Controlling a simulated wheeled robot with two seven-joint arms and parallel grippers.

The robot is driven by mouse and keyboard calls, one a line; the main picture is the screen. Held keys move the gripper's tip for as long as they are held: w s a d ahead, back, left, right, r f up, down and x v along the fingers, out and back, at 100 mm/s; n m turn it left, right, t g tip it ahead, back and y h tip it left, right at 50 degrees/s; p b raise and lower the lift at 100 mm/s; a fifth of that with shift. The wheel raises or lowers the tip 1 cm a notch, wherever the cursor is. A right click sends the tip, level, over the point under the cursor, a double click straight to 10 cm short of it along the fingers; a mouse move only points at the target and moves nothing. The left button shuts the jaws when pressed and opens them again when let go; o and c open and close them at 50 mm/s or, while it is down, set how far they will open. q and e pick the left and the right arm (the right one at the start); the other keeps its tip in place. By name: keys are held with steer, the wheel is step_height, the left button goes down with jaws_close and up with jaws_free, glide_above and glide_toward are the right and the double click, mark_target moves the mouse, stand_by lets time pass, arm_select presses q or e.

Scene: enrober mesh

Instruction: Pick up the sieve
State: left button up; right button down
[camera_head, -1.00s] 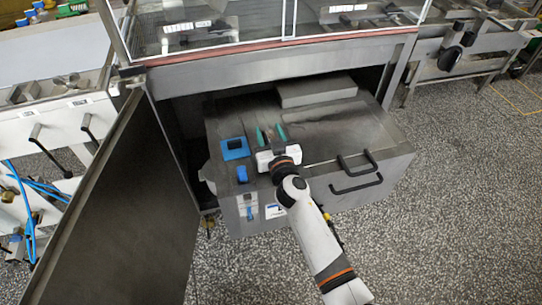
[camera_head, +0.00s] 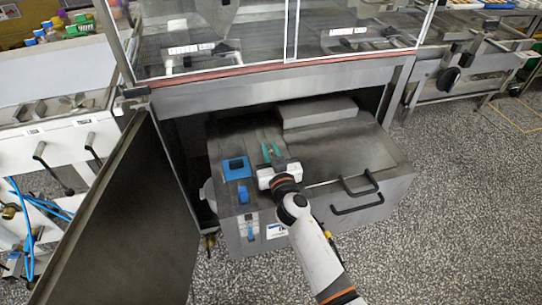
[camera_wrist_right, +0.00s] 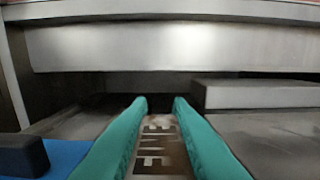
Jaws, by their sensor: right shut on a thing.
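My right gripper (camera_head: 271,153) reaches from the lower right over the top of the grey metal box in the open cabinet. Its teal fingers also show in the right wrist view (camera_wrist_right: 160,104), close together. They are shut on a narrow, brownish-grey lettered piece (camera_wrist_right: 160,145), which I take to be part of the sieve. Its lettering is hard to read, and the rest of it cannot be made out. In the head view the gripper body and fingers cover this spot. I cannot tell whether the piece is clear of the box. My left gripper is not in view.
The grey metal box (camera_head: 345,155) has black handles (camera_head: 357,195) on its front right. A blue square piece (camera_head: 236,168) with a dark block lies left of the gripper. An open door (camera_head: 125,215) stands at the left. A raised slab (camera_head: 318,112) is behind.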

step_height(320, 180, up, 8)
steer(key=p, duration=0.4)
steer(key=shift+f, duration=0.15)
step_height(320, 180, up, 25)
steer(key=p, duration=1.6)
steer(key=shift+p, duration=0.35)
stand_by(0.3)
